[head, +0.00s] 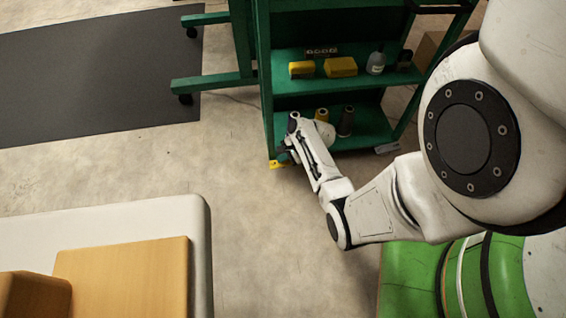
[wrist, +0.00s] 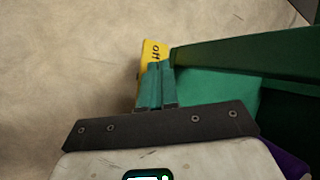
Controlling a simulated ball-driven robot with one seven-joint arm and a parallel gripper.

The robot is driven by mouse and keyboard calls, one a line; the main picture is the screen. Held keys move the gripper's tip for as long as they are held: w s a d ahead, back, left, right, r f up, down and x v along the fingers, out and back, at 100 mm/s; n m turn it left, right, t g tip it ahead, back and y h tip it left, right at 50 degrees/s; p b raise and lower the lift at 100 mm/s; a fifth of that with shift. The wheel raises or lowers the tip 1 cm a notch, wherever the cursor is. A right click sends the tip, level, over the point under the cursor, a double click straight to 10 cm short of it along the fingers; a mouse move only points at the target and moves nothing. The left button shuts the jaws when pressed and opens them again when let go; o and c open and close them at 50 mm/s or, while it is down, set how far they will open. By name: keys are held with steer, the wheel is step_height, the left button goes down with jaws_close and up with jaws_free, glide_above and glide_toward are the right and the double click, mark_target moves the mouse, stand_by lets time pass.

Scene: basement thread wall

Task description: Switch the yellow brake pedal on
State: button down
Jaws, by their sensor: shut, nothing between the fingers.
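The yellow brake pedal (head: 277,164) shows low at the front left foot of the green shelf unit. In the wrist view the yellow pedal (wrist: 151,50) carries dark lettering that appears to read "off", turned on its side. My gripper (wrist: 156,68) is shut and empty, with its teal fingers reaching to the pedal and overlapping its near part. I cannot tell whether the fingertips touch it. In the head view my gripper (head: 284,155) is down by the pedal, partly hidden by my own wrist. The pedal's tilt is not clear.
The green shelf unit (head: 265,70) holds yellow boxes (head: 340,67), a bottle (head: 376,62) and thread cones (head: 346,121). A green leg (wrist: 240,53) runs right beside the pedal. A white-edged table (head: 200,250) stands lower left. The floor (head: 110,175) left of the pedal is clear.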

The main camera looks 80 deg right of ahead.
steer(key=shift+f, duration=0.1)
stand_by(0.5)
steer(key=shift+s+f, duration=0.1)
steer(key=shift+f, duration=0.2)
